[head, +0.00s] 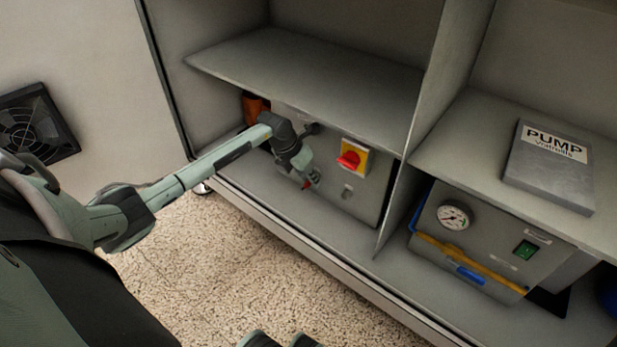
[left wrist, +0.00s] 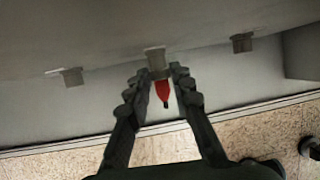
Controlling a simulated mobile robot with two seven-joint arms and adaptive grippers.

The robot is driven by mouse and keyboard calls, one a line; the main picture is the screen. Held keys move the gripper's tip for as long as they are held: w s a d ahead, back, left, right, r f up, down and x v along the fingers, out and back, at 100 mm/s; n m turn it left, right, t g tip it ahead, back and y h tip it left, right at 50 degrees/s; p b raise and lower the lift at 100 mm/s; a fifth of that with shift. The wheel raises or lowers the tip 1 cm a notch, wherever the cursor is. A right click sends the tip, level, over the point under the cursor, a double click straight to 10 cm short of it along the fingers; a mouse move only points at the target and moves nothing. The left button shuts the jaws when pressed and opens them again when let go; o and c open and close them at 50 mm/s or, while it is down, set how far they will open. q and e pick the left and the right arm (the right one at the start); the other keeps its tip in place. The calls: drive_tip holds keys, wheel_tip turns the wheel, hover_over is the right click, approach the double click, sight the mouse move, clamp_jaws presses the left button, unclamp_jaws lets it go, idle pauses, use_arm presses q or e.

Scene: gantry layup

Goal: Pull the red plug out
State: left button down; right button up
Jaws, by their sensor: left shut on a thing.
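The red plug (left wrist: 163,92) shows between the fingertips of my left gripper (left wrist: 160,75) in the left wrist view, just below the middle grey socket (left wrist: 156,60) on the panel. The fingers are closed in around it. In the head view a small bit of the red plug (head: 306,185) shows at the fingertips of my left gripper (head: 312,179), low on the front of the grey box (head: 370,203). The fingers hide much of the plug's upper end, so I cannot tell how deep it sits. My right gripper is not seen.
Other grey sockets stand to the left (left wrist: 72,77) and right (left wrist: 242,43) in the left wrist view. A red and yellow rotary switch (head: 351,159) is beside my gripper. A shelf (head: 310,75) is above my arm. A pump unit (head: 480,246) stands in the right bay.

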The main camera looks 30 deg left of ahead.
use_arm(q)
drive_tip(key=shift+s, duration=0.15)
drive_tip(key=shift+s+a+p, duration=0.1)
drive_tip(key=shift+s+p, duration=0.25)
drive_tip(key=shift+s+p, duration=0.7)
drive_tip(key=shift+s, duration=0.25)
drive_tip(key=s+p, duration=0.2)
drive_tip(key=s, duration=0.1)
drive_tip(key=shift+s+a+p, duration=0.15)
drive_tip(key=shift+s+p, duration=0.1)
drive_tip(key=shift+p, duration=0.1)
idle(0.3)
idle(0.4)
